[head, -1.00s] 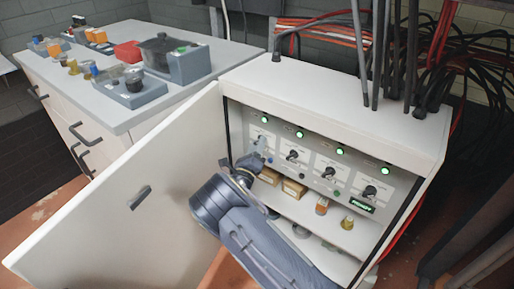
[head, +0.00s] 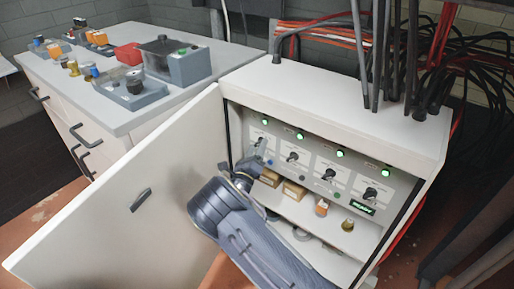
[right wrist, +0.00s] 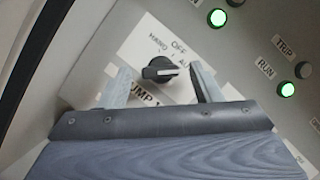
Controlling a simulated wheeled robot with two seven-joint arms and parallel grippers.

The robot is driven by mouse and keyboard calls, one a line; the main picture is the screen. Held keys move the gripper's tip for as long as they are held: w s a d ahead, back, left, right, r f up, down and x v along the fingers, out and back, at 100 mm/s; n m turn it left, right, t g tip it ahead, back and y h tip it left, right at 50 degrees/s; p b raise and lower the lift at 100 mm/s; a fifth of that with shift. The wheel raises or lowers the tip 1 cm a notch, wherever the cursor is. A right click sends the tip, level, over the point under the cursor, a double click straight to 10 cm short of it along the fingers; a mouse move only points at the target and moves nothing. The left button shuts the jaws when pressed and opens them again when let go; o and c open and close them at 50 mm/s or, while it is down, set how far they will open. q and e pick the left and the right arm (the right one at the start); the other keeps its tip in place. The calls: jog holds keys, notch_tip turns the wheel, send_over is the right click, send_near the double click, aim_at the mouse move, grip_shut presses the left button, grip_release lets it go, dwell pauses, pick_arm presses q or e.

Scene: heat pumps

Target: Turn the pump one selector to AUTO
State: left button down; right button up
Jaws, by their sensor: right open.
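The pump one selector (right wrist: 162,70) is a black knob on a white plate marked HAND, OFF and AUTO at the left end of the panel. In the right wrist view it sits between the two fingers of my right gripper (right wrist: 162,88), which is open, with a gap on each side. My left gripper is not in view.
The cabinet door (head: 125,190) stands open at the left. Several similar selectors (head: 292,157) follow to the right, with green lamps (head: 300,135) above. Below is a shelf with small boxes (head: 293,190). A grey-topped counter (head: 120,60) stands behind left.

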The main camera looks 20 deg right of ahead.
jog(key=p+v, duration=0.1)
jog(key=v, duration=0.6)
jog(key=shift+s+a, duration=0.15)
